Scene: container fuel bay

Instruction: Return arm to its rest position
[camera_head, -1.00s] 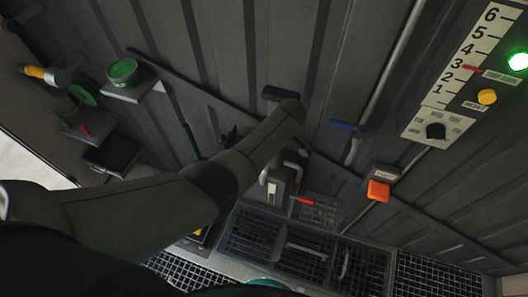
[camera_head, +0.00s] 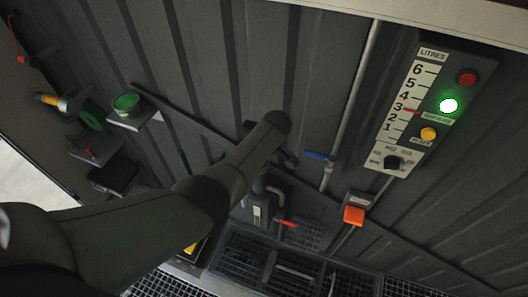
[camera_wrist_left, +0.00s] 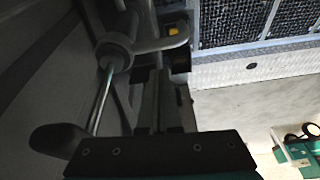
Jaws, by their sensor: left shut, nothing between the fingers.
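My left arm (camera_head: 190,205) comes in from the left in the head view and reaches toward the ribbed wall; its raised end overlaps the pipework there. The hand is mostly hidden behind the arm in that view. In the left wrist view my left gripper (camera_wrist_left: 162,102) is shut with nothing held. It appears close to a grey pipe fitting (camera_wrist_left: 115,52), but I cannot tell whether they touch. My right gripper is in neither view.
A gauge panel (camera_head: 407,118) has a lit green lamp. A blue handle (camera_head: 315,155), a red handle (camera_head: 289,225) and an orange box (camera_head: 353,216) are near the arm. A green container (camera_head: 126,101) sits on a shelf at left. Grating (camera_head: 406,288) lies below.

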